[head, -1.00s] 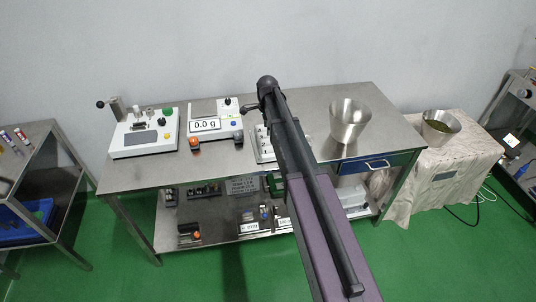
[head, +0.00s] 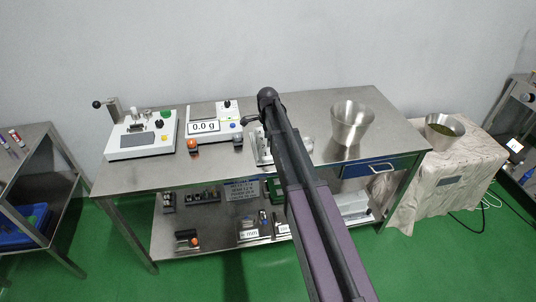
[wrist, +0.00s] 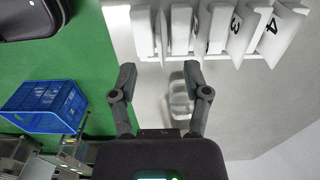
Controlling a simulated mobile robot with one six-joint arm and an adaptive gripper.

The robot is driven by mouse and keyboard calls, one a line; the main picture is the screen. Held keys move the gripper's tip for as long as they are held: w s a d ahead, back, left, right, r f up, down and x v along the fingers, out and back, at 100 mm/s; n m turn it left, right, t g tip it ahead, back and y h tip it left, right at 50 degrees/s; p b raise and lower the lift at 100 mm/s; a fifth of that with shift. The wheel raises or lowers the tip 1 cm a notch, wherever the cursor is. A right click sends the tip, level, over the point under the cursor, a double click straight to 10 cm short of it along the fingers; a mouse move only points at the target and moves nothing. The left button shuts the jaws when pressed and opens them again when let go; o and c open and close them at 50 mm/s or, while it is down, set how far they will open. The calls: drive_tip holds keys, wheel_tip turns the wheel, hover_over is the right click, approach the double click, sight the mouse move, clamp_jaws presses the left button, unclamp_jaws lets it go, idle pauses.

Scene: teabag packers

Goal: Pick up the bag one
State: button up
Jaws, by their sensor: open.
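In the wrist view, several white bags stand in a row in a white holder (wrist: 118,18) at the top. Two bags carry readable numbers: a bag marked 3 (wrist: 237,28) and a bag marked 4 (wrist: 276,32) at the right. The leftmost white bag (wrist: 143,32) and its neighbour (wrist: 180,30) show no readable number, so I cannot tell which is bag one. My gripper (wrist: 160,73) is open and empty, its fingertips just below the row in the picture. In the head view my arm hides the gripper and most of the white holder (head: 262,152).
The steel table holds a white sealing device (head: 142,140), a scale (head: 204,127) reading 0.0 g, and a steel funnel-shaped bowl (head: 351,125). A bowl of green leaves (head: 443,130) stands at right. A blue crate (wrist: 47,106) shows at left in the wrist view.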

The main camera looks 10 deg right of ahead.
sight(268, 148)
drive_tip(key=shift+w+f+b, duration=0.1)
drive_tip(key=shift+f+b, duration=2.5)
drive_tip(key=shift+b, duration=0.05)
drive_tip(key=shift+c, duration=0.2)
drive_tip(key=c, duration=0.7)
